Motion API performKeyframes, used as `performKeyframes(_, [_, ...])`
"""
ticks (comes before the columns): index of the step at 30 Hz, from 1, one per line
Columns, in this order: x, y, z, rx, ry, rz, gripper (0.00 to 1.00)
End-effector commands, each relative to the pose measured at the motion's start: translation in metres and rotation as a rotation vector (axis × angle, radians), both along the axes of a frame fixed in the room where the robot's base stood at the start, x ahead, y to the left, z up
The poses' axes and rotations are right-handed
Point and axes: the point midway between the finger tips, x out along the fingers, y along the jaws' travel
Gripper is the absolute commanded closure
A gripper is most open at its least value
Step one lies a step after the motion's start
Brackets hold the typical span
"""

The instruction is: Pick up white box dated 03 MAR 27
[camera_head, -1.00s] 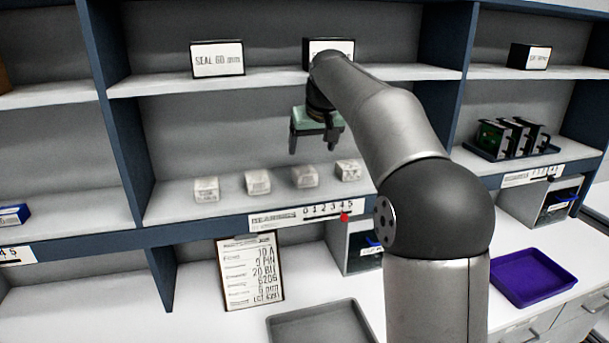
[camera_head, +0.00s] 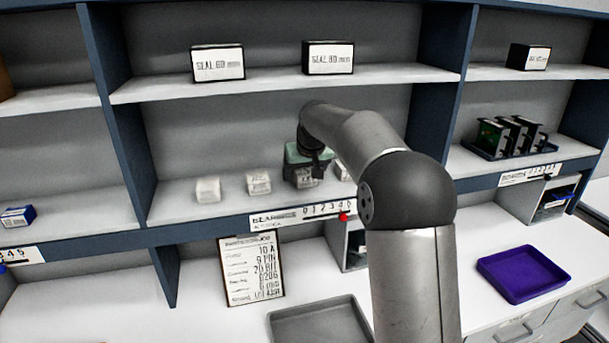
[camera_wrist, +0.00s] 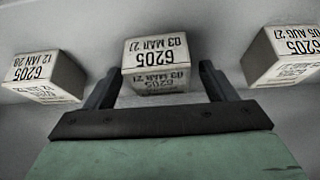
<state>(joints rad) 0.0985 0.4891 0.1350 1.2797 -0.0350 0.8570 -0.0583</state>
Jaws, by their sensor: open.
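The white box marked 6205 and 03 MAR (camera_wrist: 157,56) is at the top middle of the wrist view, its print upside down; the last year digit is too blurred to tell 7 from 1. My gripper (camera_wrist: 156,84) is open, with one finger at each side of this box's near end. In the head view my gripper (camera_head: 307,168) is at the middle shelf, in front of the third box from the left, which it partly hides. I cannot tell whether the fingers touch the box.
A white box dated 12 JAN 28 (camera_wrist: 47,76) lies left and one marked 05 AUG (camera_wrist: 283,55) right, with gaps between. Two more white boxes (camera_head: 208,189) (camera_head: 258,183) sit left on the shelf. Above are SEAL boxes (camera_head: 218,64); below, a grey tray (camera_head: 312,325).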

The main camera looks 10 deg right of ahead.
Motion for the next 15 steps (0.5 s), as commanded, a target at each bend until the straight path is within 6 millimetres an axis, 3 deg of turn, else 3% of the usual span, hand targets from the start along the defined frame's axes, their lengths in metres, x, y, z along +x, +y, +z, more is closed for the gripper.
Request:
performKeyframes(2, [-0.0001,0.0002,0.0,0.0,0.0,0.0,0.22])
performKeyframes(8, [-0.0001,0.0001,0.0002,0.0,0.0,0.0,0.74])
performKeyframes(15, [0.0,0.0001,0.0008,0.0,-0.001,0.0,0.75])
